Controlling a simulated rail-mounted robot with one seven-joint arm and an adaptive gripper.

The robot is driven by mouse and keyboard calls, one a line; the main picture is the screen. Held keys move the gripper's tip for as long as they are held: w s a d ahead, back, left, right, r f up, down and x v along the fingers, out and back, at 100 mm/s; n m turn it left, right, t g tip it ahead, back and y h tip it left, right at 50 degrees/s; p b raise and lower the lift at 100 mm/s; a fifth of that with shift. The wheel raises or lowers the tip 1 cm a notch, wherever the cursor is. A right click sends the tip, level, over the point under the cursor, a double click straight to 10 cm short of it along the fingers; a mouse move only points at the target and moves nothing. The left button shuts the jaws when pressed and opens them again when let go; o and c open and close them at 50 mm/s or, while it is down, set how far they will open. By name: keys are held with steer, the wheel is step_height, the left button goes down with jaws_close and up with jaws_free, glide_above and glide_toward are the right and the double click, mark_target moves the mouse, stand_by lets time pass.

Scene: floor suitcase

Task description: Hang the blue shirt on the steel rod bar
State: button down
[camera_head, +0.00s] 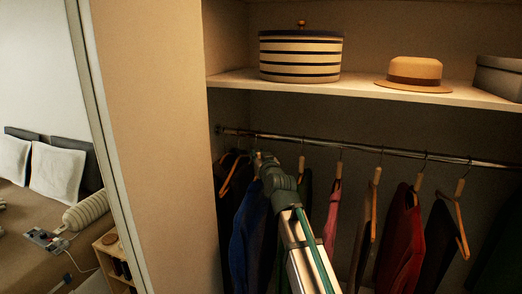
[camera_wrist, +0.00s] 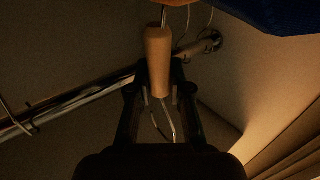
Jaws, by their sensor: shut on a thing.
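The steel rod bar (camera_head: 375,151) runs across the wardrobe below the shelf; it also crosses the left of the wrist view (camera_wrist: 75,97). The blue shirt (camera_head: 248,232) hangs at the left end of the wardrobe, partly behind my arm; blue cloth (camera_wrist: 275,14) shows at the top right of the wrist view. My gripper (camera_wrist: 159,78) is shut on the wooden hanger handle (camera_wrist: 158,52), close to the rod. A wire hook extends from the handle between my fingers. I cannot tell whether this hook rests on the rod. In the head view my gripper (camera_head: 262,160) is small and dark.
Several garments hang to the right, among them a pink one (camera_head: 332,215) and a red one (camera_head: 400,240). Hangers crowd the rod's left end. A striped box (camera_head: 300,57) and a hat (camera_head: 414,74) stand on the shelf (camera_head: 350,85). A wardrobe side panel (camera_head: 150,130) bounds the left.

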steer(key=shift+s+a+r+p, duration=0.1)
steer(key=shift+s+a+p, duration=0.25)
steer(key=shift+s+p, duration=0.85)
steer(key=shift+s+a+p, duration=0.4)
steer(key=shift+s+p, duration=0.25)
steer(key=shift+s, duration=1.1)
steer(key=shift+s+a+r+p, duration=0.1)
steer(key=shift+s+a+p, duration=0.25)
steer(key=shift+s+p, duration=0.85)
steer(key=shift+s+a+f+b, duration=0.1)
steer(key=shift+s+f+b, duration=0.1)
steer(key=shift+s+b, duration=0.3)
steer(key=shift+s+a, duration=0.25)
steer(key=shift+s, duration=0.8)
steer(key=shift+s+a+f+b, duration=0.1)
steer(key=shift+s+a+b, duration=0.1)
steer(key=shift+s+b, duration=0.5)
steer(key=s+a+b, duration=0.3)
steer(key=s+b, duration=0.3)
steer(key=s, duration=0.5)
steer(key=s+a+b, duration=0.2)
steer(key=s+b, duration=0.5)
steer(key=s, duration=0.4)
steer(key=s+a+b, duration=0.3)
steer(key=s+b, duration=0.3)
steer(key=s, duration=0.5)
steer(key=shift+a+b, duration=0.3)
steer(key=shift+b, duration=0.1)
steer(key=shift+r, duration=0.2)
